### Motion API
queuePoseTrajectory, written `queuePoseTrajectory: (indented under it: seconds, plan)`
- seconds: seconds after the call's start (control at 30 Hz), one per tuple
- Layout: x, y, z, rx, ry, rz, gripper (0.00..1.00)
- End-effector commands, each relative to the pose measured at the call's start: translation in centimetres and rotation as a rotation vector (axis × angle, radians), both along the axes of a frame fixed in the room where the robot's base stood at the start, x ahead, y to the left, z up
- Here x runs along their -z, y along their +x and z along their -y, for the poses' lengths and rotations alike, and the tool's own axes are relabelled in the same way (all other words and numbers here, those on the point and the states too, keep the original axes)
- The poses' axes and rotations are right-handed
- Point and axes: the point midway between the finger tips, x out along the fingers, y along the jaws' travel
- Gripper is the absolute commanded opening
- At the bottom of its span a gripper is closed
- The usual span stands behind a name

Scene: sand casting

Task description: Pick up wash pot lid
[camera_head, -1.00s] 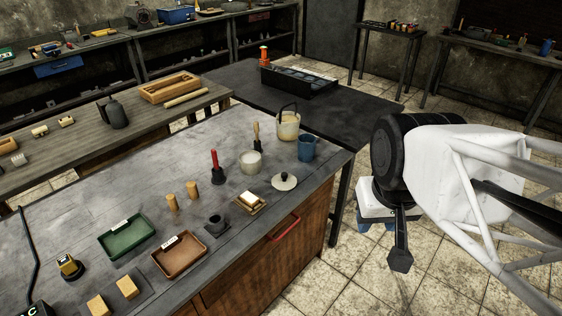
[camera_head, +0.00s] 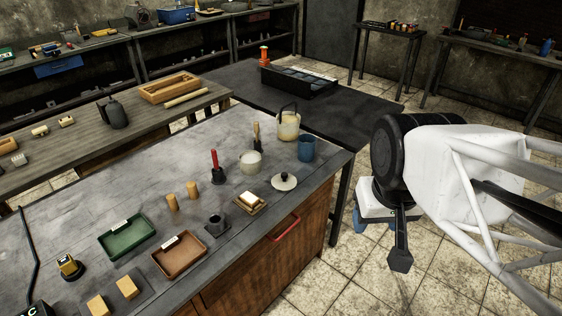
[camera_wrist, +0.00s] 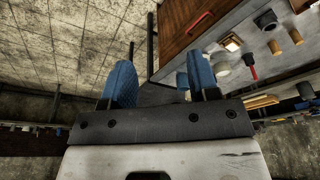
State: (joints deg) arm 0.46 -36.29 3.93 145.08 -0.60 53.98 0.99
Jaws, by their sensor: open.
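The wash pot lid (camera_head: 284,182), a pale round disc with a dark knob, lies flat near the right front edge of the grey workbench (camera_head: 110,180). A pale open pot (camera_head: 250,162) stands behind it to the left. My gripper (camera_head: 363,219) hangs beyond the bench's right end, apart from the lid and partly hidden by my arm. In the wrist view its two blue fingers (camera_wrist: 161,72) are spread with nothing between them. The bench and its objects show at the upper right there; I cannot clearly make out the lid.
A blue mug (camera_head: 307,148) and a pail with a raised handle (camera_head: 288,124) stand behind the lid. A small tray with a white block (camera_head: 250,202) is to its left. A red drawer handle (camera_head: 284,229) sticks out below. Open floor lies right of the bench.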

Motion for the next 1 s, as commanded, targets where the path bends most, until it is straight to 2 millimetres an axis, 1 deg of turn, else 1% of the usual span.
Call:
queuePoseTrajectory:
  seconds: [0.27,0.37,0.47,0.57,0.67,0.77,0.8,0.87,1.0]
  plan:
    - [0.0,0.2,0.1,0.000,-0.003,0.003,0.55]
    - [0.0,0.8,0.3,0.000,-0.014,0.012,0.55]
    - [0.1,2.0,0.7,0.000,-0.033,0.032,0.55]
    - [0.3,4.0,1.3,-0.003,-0.064,0.064,0.55]
    - [0.4,6.5,2.0,-0.010,-0.101,0.109,0.55]
    - [0.8,9.4,2.7,-0.026,-0.141,0.158,0.55]
    - [0.9,10.7,3.0,-0.033,-0.155,0.180,0.55]
    - [1.1,12.5,3.3,-0.047,-0.177,0.213,0.55]
    - [1.7,16.6,4.0,-0.088,-0.215,0.288,0.55]
